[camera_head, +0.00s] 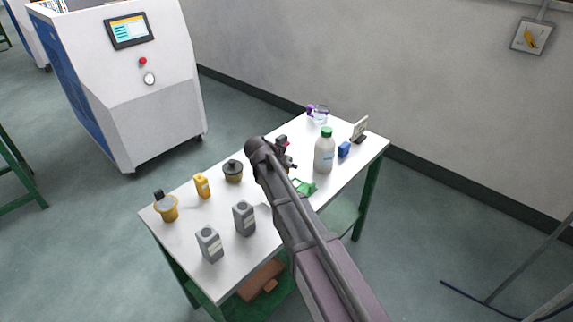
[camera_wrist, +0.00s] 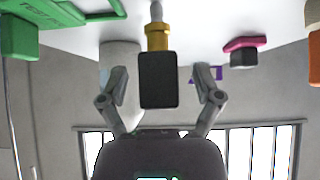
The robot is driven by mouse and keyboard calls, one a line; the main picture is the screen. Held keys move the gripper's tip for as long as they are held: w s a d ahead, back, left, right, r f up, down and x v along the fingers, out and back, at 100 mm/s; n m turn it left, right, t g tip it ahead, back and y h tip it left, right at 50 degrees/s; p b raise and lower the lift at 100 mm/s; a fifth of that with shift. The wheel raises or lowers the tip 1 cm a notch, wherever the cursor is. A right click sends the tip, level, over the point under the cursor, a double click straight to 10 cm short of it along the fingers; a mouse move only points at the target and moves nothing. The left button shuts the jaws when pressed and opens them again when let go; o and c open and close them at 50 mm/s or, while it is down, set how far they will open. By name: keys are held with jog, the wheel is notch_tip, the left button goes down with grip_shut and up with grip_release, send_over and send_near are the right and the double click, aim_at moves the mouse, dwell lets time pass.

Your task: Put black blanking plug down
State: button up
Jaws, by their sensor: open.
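The black blanking plug (camera_wrist: 158,82) shows in the middle of the wrist view as a dark rectangular block with a brass collar and a grey tip toward the white table top. My gripper (camera_wrist: 160,70) is open, with one finger on each side of the plug and visible gaps between. The wrist view is upside down, with the table along its top. Whether the plug's tip touches the table is unclear. In the head view my arm hides the plug and most of the gripper.
A pink-and-black item (camera_wrist: 243,52) lies near the gripper.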

grip_shut()
jog(key=shift+r, duration=0.2)
dwell(0.3)
notch_tip(320, 180, up, 10)
jog(key=p, duration=1)
jog(key=shift+f, duration=0.15)
dwell(0.4)
